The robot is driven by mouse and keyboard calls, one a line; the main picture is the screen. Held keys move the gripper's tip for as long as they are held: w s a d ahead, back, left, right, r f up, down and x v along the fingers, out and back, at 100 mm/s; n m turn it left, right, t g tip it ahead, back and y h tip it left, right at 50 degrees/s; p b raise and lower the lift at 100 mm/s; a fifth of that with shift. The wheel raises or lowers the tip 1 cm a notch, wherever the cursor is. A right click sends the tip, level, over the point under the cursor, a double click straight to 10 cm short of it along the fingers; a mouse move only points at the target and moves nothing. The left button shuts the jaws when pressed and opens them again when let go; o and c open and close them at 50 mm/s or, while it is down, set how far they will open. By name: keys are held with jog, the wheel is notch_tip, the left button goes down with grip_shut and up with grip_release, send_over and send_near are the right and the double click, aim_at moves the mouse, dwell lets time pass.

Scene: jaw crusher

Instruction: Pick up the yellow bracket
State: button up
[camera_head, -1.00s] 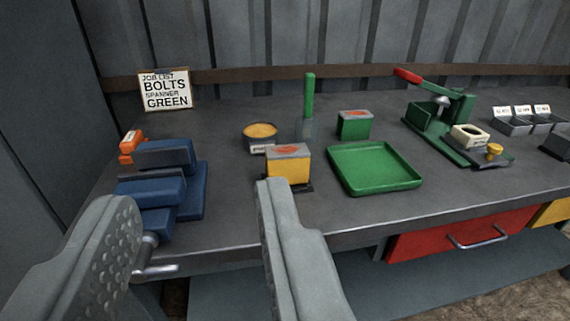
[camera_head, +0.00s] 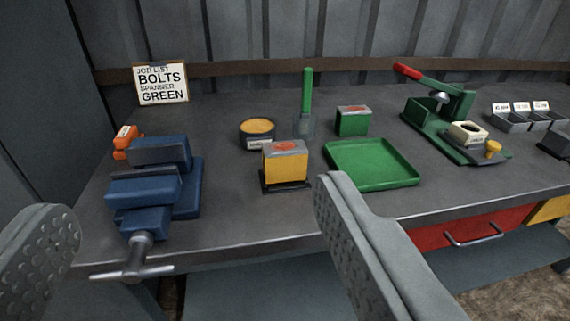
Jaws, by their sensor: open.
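The yellow bracket (camera_head: 285,166) looks like a boxy yellow piece with a grey top and a red mark. It stands upright on a small black base on the grey bench, left of the green tray. My gripper (camera_head: 194,198) is open and empty, with its two grey fingers wide apart in the foreground. The bracket is beyond the fingertips, nearer the right finger in the picture. Nothing covers its front now.
A blue vise (camera_head: 155,185) stands on the left, its handle jutting past the bench edge. A round tin (camera_head: 257,136), a green-handled brush-like tool (camera_head: 307,95) and a green box (camera_head: 352,121) stand behind the bracket. The green tray (camera_head: 372,165) is empty. A green press (camera_head: 445,115) stands further right.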

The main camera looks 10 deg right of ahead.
jog(key=o, duration=0.4)
jog(key=w+d+g, duration=0.3)
jog(key=w+g, duration=0.2)
jog(key=w, duration=0.8)
jog(key=shift+w+d+f+g+h, duration=0.2)
jog(key=shift+d+g+h, duration=0.1)
jog(key=shift+h, duration=0.1)
jog(key=g, duration=0.7)
send_near(285, 147)
jog(key=s+v, duration=0.1)
jog(key=v, duration=0.4)
jog(key=shift+y, duration=0.4)
jog(key=x, duration=0.7)
jog(key=d+x, duration=0.1)
jog(key=x, duration=0.3)
jog(key=shift+w+d+f, duration=0.1)
jog(key=shift+w+f, duration=0.2)
jog(key=shift+w+x, duration=0.15)
jog(key=shift+x, duration=1.3)
jog(key=shift+w+x, duration=0.2)
jog(key=shift+x, duration=1.3)
